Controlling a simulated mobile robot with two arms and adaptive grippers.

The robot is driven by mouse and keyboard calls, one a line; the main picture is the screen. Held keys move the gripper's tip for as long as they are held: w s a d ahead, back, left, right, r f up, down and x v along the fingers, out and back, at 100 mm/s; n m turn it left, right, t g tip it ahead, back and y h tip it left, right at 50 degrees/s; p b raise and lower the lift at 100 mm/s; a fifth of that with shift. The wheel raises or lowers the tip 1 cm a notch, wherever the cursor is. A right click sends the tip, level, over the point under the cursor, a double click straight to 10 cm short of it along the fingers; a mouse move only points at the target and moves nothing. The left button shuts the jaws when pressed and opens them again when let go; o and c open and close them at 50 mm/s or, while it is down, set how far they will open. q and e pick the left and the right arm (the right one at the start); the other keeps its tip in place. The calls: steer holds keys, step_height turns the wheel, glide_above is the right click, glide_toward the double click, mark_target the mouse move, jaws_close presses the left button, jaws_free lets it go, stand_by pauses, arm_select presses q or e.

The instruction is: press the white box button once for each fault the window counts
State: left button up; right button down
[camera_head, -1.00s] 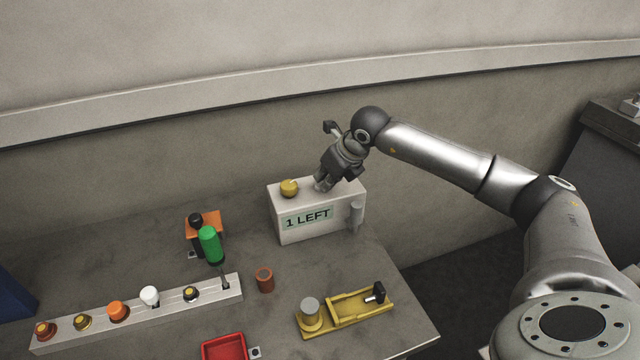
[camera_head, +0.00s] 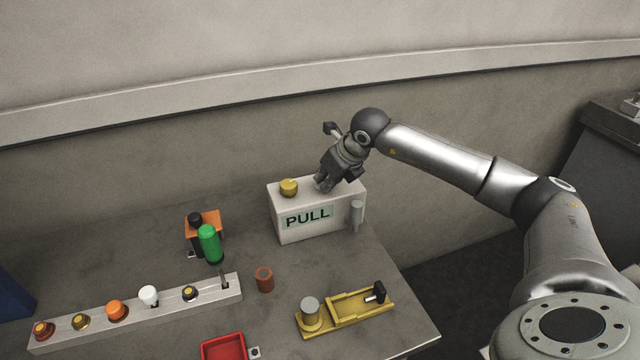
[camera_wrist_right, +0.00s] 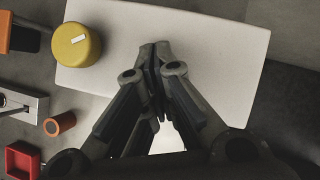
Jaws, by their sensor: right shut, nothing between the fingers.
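The white box (camera_head: 286,228) stands at the back of the table, and its window (camera_head: 307,217) reads "PULL". A yellow knob (camera_head: 289,187) sits on the left of its top, and a grey handle (camera_head: 356,215) is on its right front. My right gripper (camera_head: 324,185) is shut and empty, its fingertips pointing down at the box top right of the knob. In the right wrist view the shut fingertips (camera_wrist_right: 156,47) are over the white top, beside the yellow knob (camera_wrist_right: 77,45). My left gripper is not in view.
A pale rail (camera_head: 215,291) with several coloured knobs lies front left. Behind it are a green cylinder (camera_head: 210,244) and an orange stand (camera_head: 203,225). A brown ring (camera_head: 265,279), a red tray (camera_head: 223,346) and a yellow fixture (camera_head: 345,311) occupy the front.

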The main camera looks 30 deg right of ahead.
steer(key=shift+r+p, duration=1.55)
steer(key=shift+r, duration=1.45)
steer(key=shift+r, duration=0.1)
steer(key=v, duration=1.1)
steer(key=shift+s+r, duration=0.2)
steer(key=shift+r, duration=0.15)
